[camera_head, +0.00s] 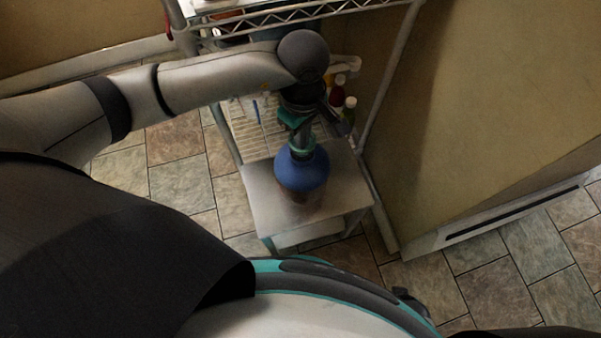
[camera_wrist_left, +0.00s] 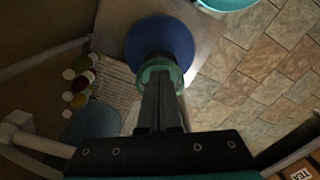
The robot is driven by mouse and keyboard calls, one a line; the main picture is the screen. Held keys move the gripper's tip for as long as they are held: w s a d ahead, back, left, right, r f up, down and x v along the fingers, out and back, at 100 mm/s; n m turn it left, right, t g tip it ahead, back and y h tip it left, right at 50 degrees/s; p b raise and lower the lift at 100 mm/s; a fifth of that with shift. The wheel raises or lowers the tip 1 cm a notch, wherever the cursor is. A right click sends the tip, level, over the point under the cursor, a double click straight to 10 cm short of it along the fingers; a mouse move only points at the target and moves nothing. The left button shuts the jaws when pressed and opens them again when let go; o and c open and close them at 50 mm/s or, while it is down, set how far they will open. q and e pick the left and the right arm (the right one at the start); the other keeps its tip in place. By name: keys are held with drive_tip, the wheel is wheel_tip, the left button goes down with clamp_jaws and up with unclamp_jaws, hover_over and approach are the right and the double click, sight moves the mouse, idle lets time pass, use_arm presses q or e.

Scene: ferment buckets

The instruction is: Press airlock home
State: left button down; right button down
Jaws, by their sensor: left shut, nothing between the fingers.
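A blue rounded vessel (camera_head: 302,172) stands on a small pale stand (camera_head: 265,195), and it also shows in the left wrist view (camera_wrist_left: 160,40). A green ring-shaped piece (camera_head: 302,147) sits at its top; it also shows in the left wrist view (camera_wrist_left: 172,70). I cannot tell whether this is the airlock or a collar around it. My left gripper (camera_wrist_left: 160,82) is shut and empty, with its fingers pointing at the green piece. Its fingertips overlap the green piece in view; contact cannot be told. The fingers hide part of it. My right gripper is in neither view.
A wire rack (camera_head: 300,14) stands behind the stand. Several capped bottles (camera_wrist_left: 75,75) are on a lower shelf, close to my left wrist. A teal rim (camera_wrist_left: 228,3) shows at the wrist view's top. A wall (camera_head: 490,110) bounds the right; tiled floor is clear at left.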

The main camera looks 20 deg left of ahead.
use_arm(q)
drive_tip(key=shift+f, duration=0.15)
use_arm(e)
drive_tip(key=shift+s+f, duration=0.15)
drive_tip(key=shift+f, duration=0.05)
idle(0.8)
use_arm(q)
drive_tip(key=shift+r, duration=0.3)
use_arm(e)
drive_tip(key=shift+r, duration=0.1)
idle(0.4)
